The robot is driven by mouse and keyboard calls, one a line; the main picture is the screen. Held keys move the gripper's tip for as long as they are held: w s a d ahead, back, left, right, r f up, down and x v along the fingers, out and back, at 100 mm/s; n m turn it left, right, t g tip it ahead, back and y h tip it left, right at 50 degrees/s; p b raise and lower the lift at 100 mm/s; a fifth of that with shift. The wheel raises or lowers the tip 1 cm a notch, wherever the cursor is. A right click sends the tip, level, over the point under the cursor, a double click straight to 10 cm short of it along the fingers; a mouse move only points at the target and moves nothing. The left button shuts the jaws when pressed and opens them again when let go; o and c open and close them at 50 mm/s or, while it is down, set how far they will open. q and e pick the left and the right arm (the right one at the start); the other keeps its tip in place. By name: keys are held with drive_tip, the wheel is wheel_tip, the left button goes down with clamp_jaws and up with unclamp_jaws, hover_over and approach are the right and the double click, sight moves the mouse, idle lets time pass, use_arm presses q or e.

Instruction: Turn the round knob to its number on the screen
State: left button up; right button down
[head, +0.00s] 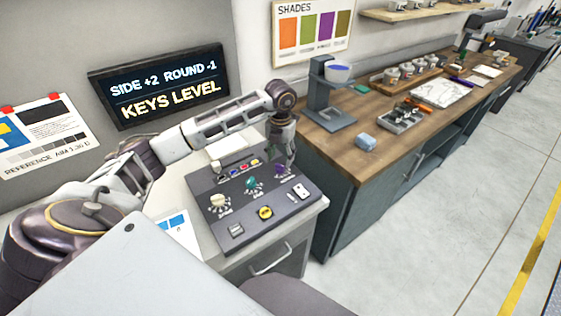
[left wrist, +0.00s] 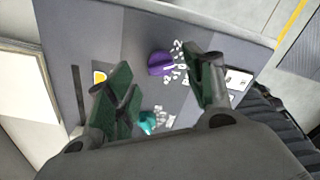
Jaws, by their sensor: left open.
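The screen (head: 160,85) on the wall reads "SIDE +2 ROUND -1" and "KEYS LEVEL". The dark sloped panel (head: 205,183) carries a cream knob (head: 219,201), a teal knob (head: 251,184) and a purple knob (head: 280,170), with small white marks around them. My left gripper (head: 282,158) points down above the panel's far right part, by the purple knob. In the left wrist view the open fingers (left wrist: 160,78) appear either side of the purple knob (left wrist: 160,64), which looks round. The teal knob (left wrist: 147,122) is partly hidden below. My right gripper is not in view.
The panel also has a yellow button (head: 265,213) and a row of small coloured parts (head: 238,169). A wooden-topped bench (head: 385,140) to the right holds a stand, a tray and cups. Open floor lies at the lower right.

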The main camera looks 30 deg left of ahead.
use_arm(q)
wheel_tip(320, 180, up, 8)
idle(0.5)
drive_tip(key=shift+f, duration=0.15)
idle(0.4)
